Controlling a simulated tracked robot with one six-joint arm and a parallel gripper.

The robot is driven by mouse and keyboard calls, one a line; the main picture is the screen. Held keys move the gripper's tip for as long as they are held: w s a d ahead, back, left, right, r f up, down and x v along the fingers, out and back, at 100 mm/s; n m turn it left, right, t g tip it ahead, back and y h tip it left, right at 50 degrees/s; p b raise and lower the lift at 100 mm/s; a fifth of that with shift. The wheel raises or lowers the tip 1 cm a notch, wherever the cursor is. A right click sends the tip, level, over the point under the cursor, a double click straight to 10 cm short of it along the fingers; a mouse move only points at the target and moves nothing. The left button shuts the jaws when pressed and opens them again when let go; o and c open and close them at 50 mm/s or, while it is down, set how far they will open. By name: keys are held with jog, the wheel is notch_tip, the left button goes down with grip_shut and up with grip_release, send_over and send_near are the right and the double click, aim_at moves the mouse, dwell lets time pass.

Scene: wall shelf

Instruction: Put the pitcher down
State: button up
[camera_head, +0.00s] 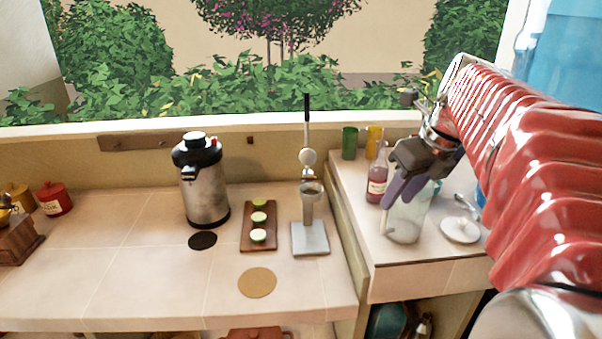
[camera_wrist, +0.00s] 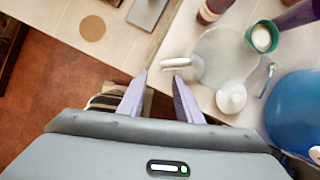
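The pitcher (camera_head: 408,222) is clear glass and stands upright on the right-hand counter. In the wrist view the pitcher (camera_wrist: 225,62) is seen from above, and its pale handle (camera_wrist: 182,63) points toward my fingers. My gripper (camera_head: 398,192) is over the left side of the pitcher in the head view and hides part of it. In the wrist view my gripper (camera_wrist: 160,76) has its two purple fingers apart with nothing held between them. The handle lies just beyond the fingertips, nearer the right one. I cannot tell whether that finger touches it.
A pink-red bottle (camera_head: 377,185), a green cup (camera_head: 349,143) and a yellow cup (camera_head: 373,142) stand behind the pitcher. A white lid-like disc (camera_head: 460,230) lies to its right. A raised edge separates the left counter, with a juicer (camera_head: 310,235) and a round coaster (camera_head: 257,283).

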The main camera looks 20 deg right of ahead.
aim_at(383, 228)
jog(key=shift+x, duration=1.8)
jog(key=shift+x, duration=2.6)
jog(key=shift+w+r, duration=0.1)
jog(key=shift+c, duration=0.5)
grip_shut()
